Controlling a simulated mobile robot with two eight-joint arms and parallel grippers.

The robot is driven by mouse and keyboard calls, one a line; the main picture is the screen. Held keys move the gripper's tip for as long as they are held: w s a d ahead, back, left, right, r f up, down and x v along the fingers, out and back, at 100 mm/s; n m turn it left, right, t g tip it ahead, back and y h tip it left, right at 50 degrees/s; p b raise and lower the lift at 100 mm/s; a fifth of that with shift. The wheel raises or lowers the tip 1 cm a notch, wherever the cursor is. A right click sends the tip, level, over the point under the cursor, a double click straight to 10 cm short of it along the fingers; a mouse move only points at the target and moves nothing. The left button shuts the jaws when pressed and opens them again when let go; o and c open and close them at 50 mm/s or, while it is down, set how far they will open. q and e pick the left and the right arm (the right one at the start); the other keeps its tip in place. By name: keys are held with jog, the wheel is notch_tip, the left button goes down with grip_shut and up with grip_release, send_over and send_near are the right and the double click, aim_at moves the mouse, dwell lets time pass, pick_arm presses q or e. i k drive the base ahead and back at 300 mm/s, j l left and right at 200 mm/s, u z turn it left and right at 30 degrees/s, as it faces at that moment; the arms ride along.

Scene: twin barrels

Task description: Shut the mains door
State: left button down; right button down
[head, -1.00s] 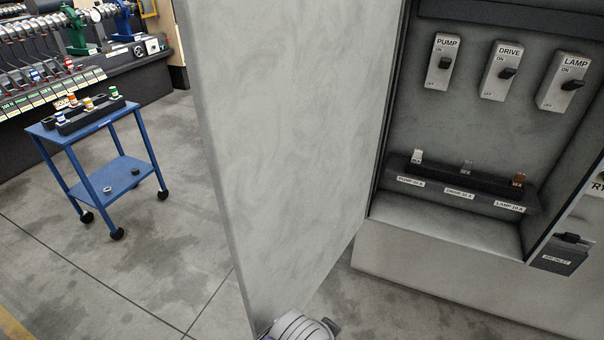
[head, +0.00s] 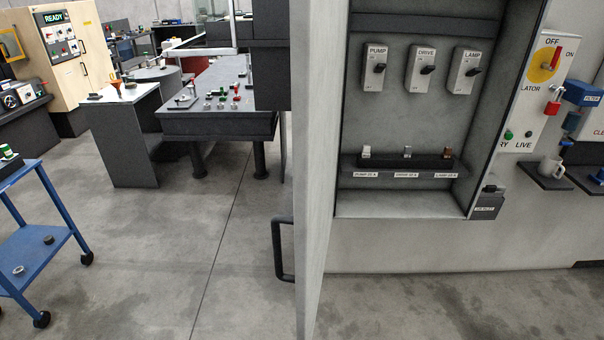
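The mains door (head: 322,150) is a tall grey panel standing wide open at the left side of the grey mains cabinet (head: 430,235), seen almost edge-on. Its dark handle (head: 280,250) sticks out from the door's left face, low down. Inside the open cabinet are the PUMP switch (head: 374,68), DRIVE switch (head: 421,69) and LAMP switch (head: 464,71), above a dark shelf (head: 405,170) with three labelled fuse positions. Neither gripper shows in the head view.
A blue trolley (head: 40,245) stands at the left edge. A dark workbench (head: 220,122) and a grey side table (head: 125,135) stand behind. The floor left of the door is clear.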

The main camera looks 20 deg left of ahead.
aim_at(318, 28)
jog(key=j+z, duration=0.3)
jog(key=j, duration=1.3)
jog(key=k+j+z, duration=0.25)
jog(key=k+j, duration=0.05)
jog(key=j, duration=0.05)
